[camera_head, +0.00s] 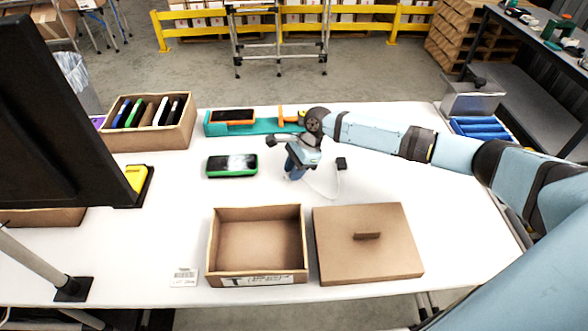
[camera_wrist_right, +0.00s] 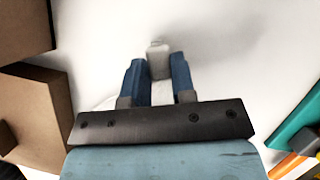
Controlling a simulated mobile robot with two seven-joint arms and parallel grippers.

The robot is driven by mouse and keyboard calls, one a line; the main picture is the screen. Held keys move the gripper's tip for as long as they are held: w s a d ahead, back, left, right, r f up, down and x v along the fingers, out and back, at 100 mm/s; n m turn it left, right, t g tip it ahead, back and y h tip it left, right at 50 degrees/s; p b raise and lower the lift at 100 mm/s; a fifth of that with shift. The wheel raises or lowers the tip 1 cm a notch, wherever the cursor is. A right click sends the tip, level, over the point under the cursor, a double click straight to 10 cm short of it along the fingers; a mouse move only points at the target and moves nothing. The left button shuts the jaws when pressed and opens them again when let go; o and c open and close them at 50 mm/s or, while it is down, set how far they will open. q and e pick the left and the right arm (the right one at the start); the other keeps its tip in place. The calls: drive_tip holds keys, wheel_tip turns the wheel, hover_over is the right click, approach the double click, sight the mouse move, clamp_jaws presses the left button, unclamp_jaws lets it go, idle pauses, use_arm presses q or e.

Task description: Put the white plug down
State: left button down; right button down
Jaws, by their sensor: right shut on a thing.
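The white plug (camera_wrist_right: 157,60) is between the blue fingertips of my right gripper (camera_wrist_right: 158,75) in the right wrist view. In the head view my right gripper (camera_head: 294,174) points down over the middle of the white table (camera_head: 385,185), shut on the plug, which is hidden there. A thin white cable (camera_head: 328,192) curves on the table to the right of the gripper. I cannot tell whether the plug touches the table. My left gripper is not in view.
A green-edged device (camera_head: 232,165) lies left of the gripper. An open carton (camera_head: 257,279) and a brown lid (camera_head: 367,260) lie in front. A teal tray (camera_head: 216,128) and a carton of upright devices (camera_head: 150,137) stand behind. A dark screen (camera_head: 55,100) blocks the left.

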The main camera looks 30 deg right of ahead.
drive_tip(key=shift+f+p, duration=0.5)
drive_tip(key=shift+f, duration=0.05)
drive_tip(key=c, duration=0.9)
unclamp_jaws()
drive_tip(key=shift+c, duration=0.2)
drive_tip(key=shift+r+b, duration=0.15)
drive_tip(key=shift+b, duration=0.25)
drive_tip(key=v, duration=1.2)
drive_tip(key=shift+r, duration=0.45)
drive_tip(key=shift+a, duration=0.1)
